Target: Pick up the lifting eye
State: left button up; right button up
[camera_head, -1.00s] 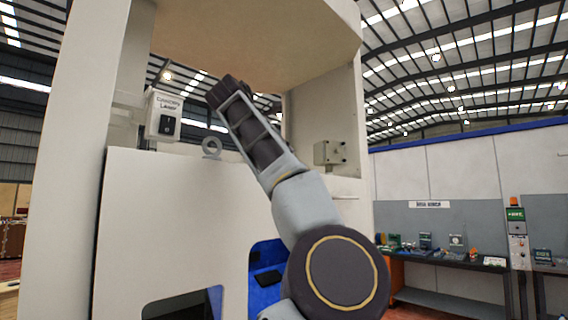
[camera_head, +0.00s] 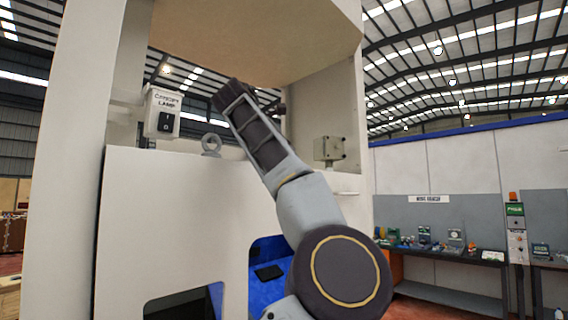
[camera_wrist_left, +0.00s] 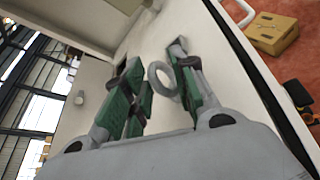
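The lifting eye (camera_head: 211,145) is a grey ring standing upright on the top edge of a white panel (camera_head: 170,200). In the left wrist view the lifting eye (camera_wrist_left: 163,80) shows between the two green-padded fingers. My left gripper (camera_head: 231,96) is above and to the right of the ring in the head view. In the left wrist view my left gripper (camera_wrist_left: 155,64) is open, with a gap on either side of the ring. Whether the fingertips reach around the ring in depth I cannot tell. My right gripper is not in view.
A canopy lamp switch box (camera_head: 162,112) is left of the ring. A grey box (camera_head: 328,149) is on the right inner wall. A roof panel (camera_head: 250,40) hangs overhead, with white posts (camera_head: 60,170) at the side. A workbench (camera_head: 450,255) stands farther right.

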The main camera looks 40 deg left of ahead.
pick_arm(q)
grip_shut()
jog(key=shift+r, duration=0.2)
notch_tip(320, 180, up, 10)
jog(key=shift+f, duration=0.2)
dwell(0.9)
dwell(0.4)
jog(key=shift+n, duration=0.3)
dwell(0.3)
jog(key=shift+a+f, duration=0.1)
jog(key=shift+a, duration=0.25)
